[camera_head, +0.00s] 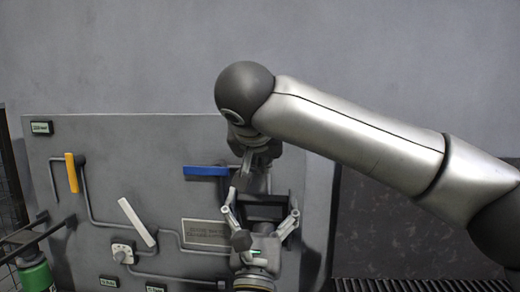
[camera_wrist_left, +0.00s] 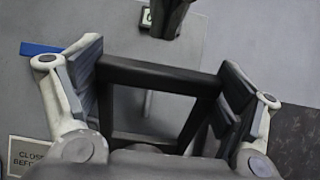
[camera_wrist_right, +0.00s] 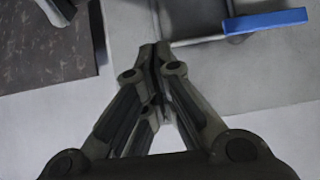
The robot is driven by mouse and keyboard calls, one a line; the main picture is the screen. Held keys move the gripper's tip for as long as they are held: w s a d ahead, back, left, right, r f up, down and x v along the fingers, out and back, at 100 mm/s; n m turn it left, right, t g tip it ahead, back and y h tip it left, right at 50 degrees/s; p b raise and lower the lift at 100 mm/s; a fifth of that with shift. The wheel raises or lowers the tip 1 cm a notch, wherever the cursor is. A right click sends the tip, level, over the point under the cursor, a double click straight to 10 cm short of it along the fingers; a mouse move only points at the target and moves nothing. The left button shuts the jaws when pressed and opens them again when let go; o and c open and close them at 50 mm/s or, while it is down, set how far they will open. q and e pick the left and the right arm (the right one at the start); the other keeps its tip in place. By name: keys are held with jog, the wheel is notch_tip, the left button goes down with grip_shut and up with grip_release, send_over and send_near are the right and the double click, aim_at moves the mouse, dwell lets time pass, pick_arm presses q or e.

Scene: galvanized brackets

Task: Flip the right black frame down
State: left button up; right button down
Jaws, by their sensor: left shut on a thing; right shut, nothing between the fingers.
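The black frame (camera_head: 268,198) stands out from the lower right of the grey panel and is partly hidden by my grippers. In the left wrist view its top bar (camera_wrist_left: 160,76) spans between the fingers of my left gripper (camera_wrist_left: 165,85). The left gripper (camera_head: 264,206) is shut on the frame, with its pads against the two sides, below my right gripper. The right gripper (camera_head: 256,178) is shut and empty just above the frame, in front of the panel. Its closed tips (camera_wrist_right: 154,52) show in the right wrist view.
A blue handle (camera_head: 205,171) sticks out just left of the grippers. A yellow handle (camera_head: 72,173), a white lever (camera_head: 137,222) and a sign plate (camera_head: 205,232) are on the panel farther left. A green bottle (camera_head: 36,277) stands at lower left.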

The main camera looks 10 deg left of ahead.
aim_at(260, 198)
jog(key=shift+s+f, duration=0.5)
jog(key=shift+f, duration=0.3)
jog(key=shift+s+f, duration=0.5)
jog(key=shift+f, duration=0.3)
pick_arm(q)
jog(key=shift+f, duration=0.1)
pick_arm(e)
jog(key=shift+s+f, duration=0.35)
jog(key=shift+s, duration=0.05)
pick_arm(q)
jog(key=shift+a, duration=0.15)
pick_arm(e)
jog(key=shift+s+a+f+t, duration=0.15)
jog(key=shift+s+t, duration=0.15)
jog(key=shift+s, duration=0.2)
pick_arm(q)
jog(key=o, duration=1.1)
jog(key=shift+o, duration=0.5)
jog(key=shift+w, duration=0.1)
pick_arm(e)
jog(key=shift+w, duration=0.15)
